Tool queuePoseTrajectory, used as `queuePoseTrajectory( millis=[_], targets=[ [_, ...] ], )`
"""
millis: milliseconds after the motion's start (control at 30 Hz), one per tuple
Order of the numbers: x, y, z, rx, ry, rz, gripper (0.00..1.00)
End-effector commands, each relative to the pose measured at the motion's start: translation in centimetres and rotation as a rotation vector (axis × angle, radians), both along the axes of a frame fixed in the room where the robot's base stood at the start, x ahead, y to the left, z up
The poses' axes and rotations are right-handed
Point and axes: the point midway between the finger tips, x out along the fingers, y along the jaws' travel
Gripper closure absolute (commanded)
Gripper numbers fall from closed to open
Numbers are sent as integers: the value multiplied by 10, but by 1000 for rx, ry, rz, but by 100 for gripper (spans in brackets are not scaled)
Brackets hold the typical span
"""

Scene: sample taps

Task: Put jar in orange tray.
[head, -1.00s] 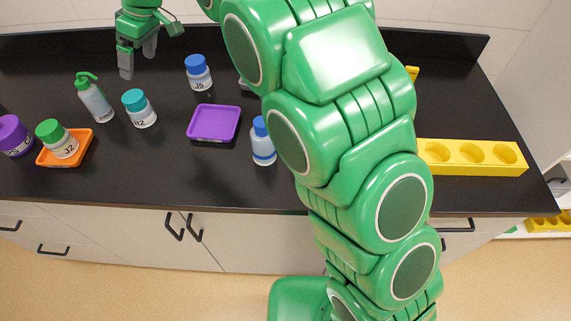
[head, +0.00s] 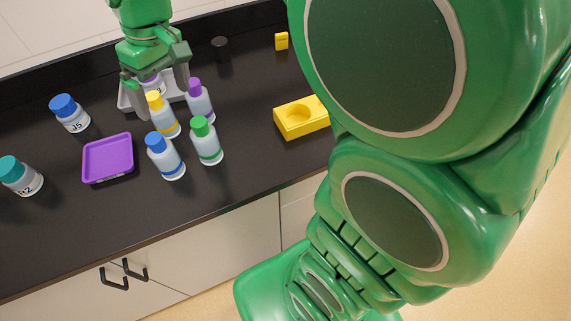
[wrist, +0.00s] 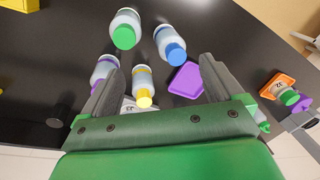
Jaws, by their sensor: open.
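My gripper (head: 155,86) is open at the back of the counter, over a grey stand (head: 125,100). A pale jar (head: 153,88) partly shows between the fingers there; its lid is mostly hidden. In the wrist view, a white labelled surface (wrist: 128,104) shows just past the gripper (wrist: 160,78), largely covered by it. The orange tray (wrist: 275,82) is at the right of the wrist view, with a green-lidded jar (wrist: 289,97) in it. The tray is outside the head view.
Bottles with yellow (head: 155,101), purple (head: 195,86), blue (head: 157,143) and green (head: 201,127) caps stand close in front of the gripper. Left are a purple tray (head: 108,158), blue-lidded jar (head: 70,113) and teal-lidded jar (head: 20,175). A yellow rack (head: 300,118) stands right.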

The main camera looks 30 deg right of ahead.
Motion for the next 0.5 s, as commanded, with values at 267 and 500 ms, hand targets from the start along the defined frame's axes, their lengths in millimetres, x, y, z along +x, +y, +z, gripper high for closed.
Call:
queuePoseTrajectory(
  millis=[267,500],
  targets=[
    [-69,-71,-11,-67,47,-206,6],
    [-135,-118,-29,-126,91,-378,6]
  ],
)
